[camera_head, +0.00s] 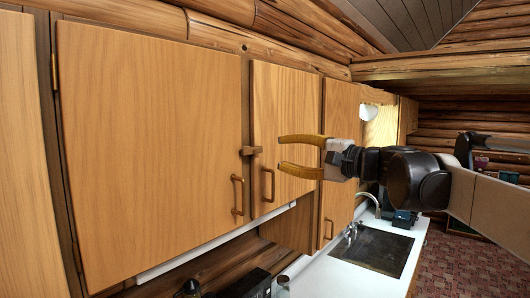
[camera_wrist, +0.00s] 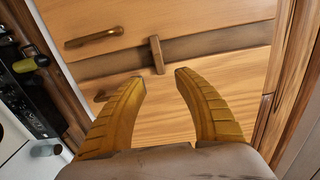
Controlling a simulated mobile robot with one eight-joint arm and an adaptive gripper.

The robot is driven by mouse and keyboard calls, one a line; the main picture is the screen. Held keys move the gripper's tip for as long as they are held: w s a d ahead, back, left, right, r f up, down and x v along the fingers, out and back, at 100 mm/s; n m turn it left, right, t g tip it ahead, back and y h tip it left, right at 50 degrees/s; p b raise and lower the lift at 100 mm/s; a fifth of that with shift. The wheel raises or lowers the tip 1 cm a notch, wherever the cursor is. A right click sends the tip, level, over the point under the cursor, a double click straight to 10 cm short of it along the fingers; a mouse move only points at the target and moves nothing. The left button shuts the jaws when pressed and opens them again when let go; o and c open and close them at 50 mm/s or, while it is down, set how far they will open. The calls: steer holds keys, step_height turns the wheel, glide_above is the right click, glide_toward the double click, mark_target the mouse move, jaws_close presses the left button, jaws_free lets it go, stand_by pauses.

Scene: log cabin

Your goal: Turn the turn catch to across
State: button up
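The turn catch (camera_head: 252,150) is a small wooden bar at the gap between two cabinet doors, above their handles. In the head view it lies roughly level. In the wrist view the catch (camera_wrist: 157,55) stands with its long side crosswise to the dark strip between the doors. My gripper (camera_head: 281,153) is open and empty, in front of the right door and pointing at the catch. In the wrist view the fingertips of my gripper (camera_wrist: 160,76) are spread to either side of the catch's near end, apparently short of it. No contact is visible.
The large left door (camera_head: 150,145) and narrower right door (camera_head: 285,120) look closed. Bar handles (camera_head: 237,195) and (camera_head: 268,186) sit just below the catch. A white counter with a sink (camera_head: 372,250) and faucet lies below right.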

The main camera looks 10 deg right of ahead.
steer(key=v, duration=0.3)
steer(key=shift+s+d, duration=0.2)
steer(key=shift+d, duration=0.05)
steer(key=s+a+f+n+g+h+b, duration=0.15)
steer(key=s+f+b, duration=0.35)
steer(key=f, duration=0.7)
steer(key=s+a+f+n+g+h+b, duration=0.1)
steer(key=s+a+f+h+b, duration=0.15)
steer(key=f+b, duration=0.65)
steer(key=s+a+f+n+g+h+b, duration=0.1)
steer(key=s+f+n+g+b, duration=0.3)
steer(key=f, duration=1.1)
steer(key=s+d+f+n+h+b, duration=0.1)
steer(key=s+f+b, duration=0.4)
steer(key=f, duration=0.7)
steer(key=s+d+f+h+b, duration=0.4)
steer(key=s+d+f+b, duration=0.1)
steer(key=f, duration=0.8)
steer(key=s+d+f+n+h+b, duration=0.1)
steer(key=s+f+b, duration=0.4)
steer(key=f, duration=0.7)
steer(key=d+t+h+b, duration=0.1)
steer(key=d+b, duration=0.1)
steer(key=shift+s+f+n+h+b, duration=0.35)
steer(key=shift+h, duration=0.05)
steer(key=shift+d, duration=0.15)
